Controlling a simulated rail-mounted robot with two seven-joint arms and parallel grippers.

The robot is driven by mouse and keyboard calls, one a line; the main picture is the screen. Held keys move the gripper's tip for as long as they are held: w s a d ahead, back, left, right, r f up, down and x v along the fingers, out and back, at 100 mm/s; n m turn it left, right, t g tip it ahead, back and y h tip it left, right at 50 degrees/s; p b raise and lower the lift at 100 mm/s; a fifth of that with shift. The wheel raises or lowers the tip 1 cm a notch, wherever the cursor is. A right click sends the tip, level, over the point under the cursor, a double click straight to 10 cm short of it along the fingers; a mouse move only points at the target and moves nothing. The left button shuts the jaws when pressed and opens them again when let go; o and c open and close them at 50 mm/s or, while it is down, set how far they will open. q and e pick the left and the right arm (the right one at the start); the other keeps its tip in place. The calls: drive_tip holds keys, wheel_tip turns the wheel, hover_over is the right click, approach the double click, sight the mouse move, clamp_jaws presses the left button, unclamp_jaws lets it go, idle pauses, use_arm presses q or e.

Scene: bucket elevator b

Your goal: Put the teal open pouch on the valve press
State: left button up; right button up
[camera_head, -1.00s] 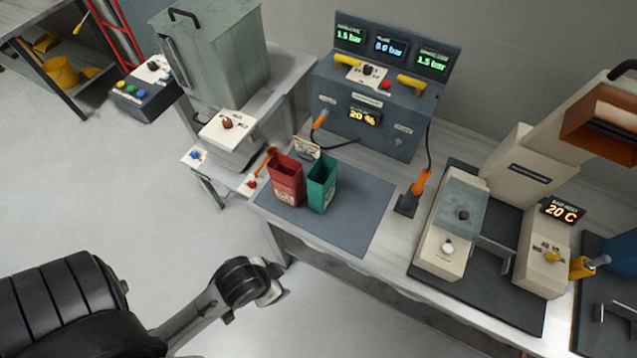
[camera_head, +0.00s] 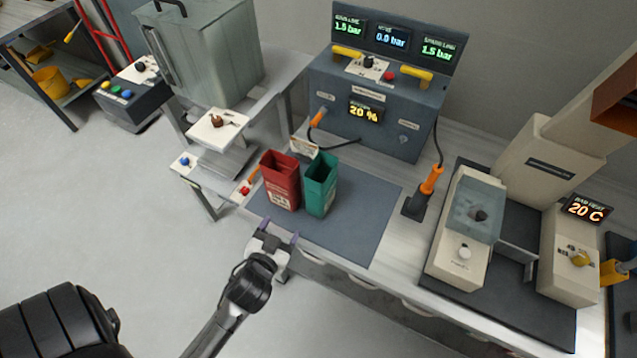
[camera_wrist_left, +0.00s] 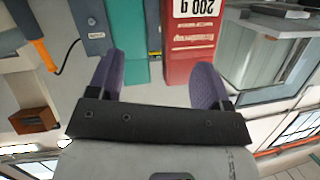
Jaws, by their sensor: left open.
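The teal open pouch (camera_head: 320,186) stands upright on a blue-grey mat, its open top facing up. In the left wrist view, it shows as a teal panel (camera_wrist_left: 126,42) ahead, beside the left finger in the picture. My left gripper (camera_head: 281,230) is open and empty at the table's front edge, in front of the pouches and apart from them. Its two purple fingers (camera_wrist_left: 156,82) also show in the wrist view. A beige pressing machine (camera_head: 458,240) with a grey-teal block stands to the right; I cannot read whether it is the valve press. My right gripper is out of view.
A red open pouch (camera_head: 281,182) stands close left of the teal one. A blue-grey console (camera_head: 375,105) with pressure displays stands behind. An orange-handled tool (camera_head: 428,185) stands on the right. The mat (camera_head: 360,215) is clear right of the pouches.

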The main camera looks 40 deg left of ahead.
sight(313, 190)
use_arm(q)
wheel_tip(313, 190, up, 4)
drive_tip(key=w+d+t+h, duration=0.2)
drive_tip(key=t, duration=0.2)
drive_tip(key=shift+n, duration=0.3)
drive_tip(key=x, duration=1.3)
drive_tip(key=shift+w, duration=0.1)
drive_tip(key=shift+c, duration=0.4)
drive_tip(key=c, duration=0.4)
drive_tip(key=shift+r, duration=0.1)
